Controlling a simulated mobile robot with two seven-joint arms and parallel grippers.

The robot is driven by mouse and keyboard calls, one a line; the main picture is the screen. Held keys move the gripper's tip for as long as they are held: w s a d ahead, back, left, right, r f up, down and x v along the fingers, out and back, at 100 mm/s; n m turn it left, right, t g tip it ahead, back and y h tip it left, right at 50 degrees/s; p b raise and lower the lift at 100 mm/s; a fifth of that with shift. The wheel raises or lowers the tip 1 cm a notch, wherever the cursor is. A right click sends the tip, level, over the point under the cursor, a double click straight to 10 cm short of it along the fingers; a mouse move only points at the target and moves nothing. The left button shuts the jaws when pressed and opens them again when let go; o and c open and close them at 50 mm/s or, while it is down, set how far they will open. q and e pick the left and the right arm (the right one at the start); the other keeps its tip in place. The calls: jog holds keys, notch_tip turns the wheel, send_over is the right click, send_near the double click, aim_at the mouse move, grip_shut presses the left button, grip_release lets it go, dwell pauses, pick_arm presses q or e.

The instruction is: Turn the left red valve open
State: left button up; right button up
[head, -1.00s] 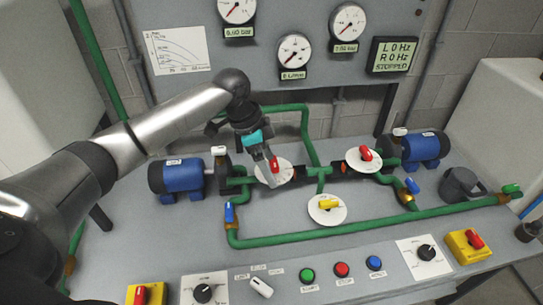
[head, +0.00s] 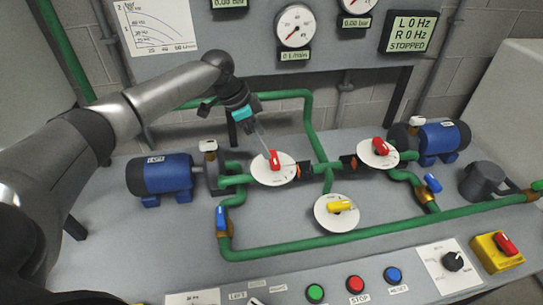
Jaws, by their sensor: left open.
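The left red valve (head: 274,160) is a red handle on a round white dial (head: 273,176), on the green pipework right of the left blue pump. Its handle stands close to upright in the picture. My left gripper (head: 268,150) reaches down from the upper left, with its fingertips at the top of the red handle. The fingers look apart. I cannot tell whether they touch the handle. The right gripper is not in view.
A second red valve (head: 380,147) sits to the right, and a yellow valve (head: 340,206) is below between them. Blue pumps stand at left (head: 167,175) and right (head: 440,138). Green pipe (head: 330,240) crosses the front. The display (head: 408,32) reads 0 Hz, stopped.

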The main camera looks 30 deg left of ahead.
aim_at(273, 157)
pick_arm(q)
jog(key=b+x, duration=0.1)
jog(key=x, duration=0.6)
jog(key=c, duration=1.2)
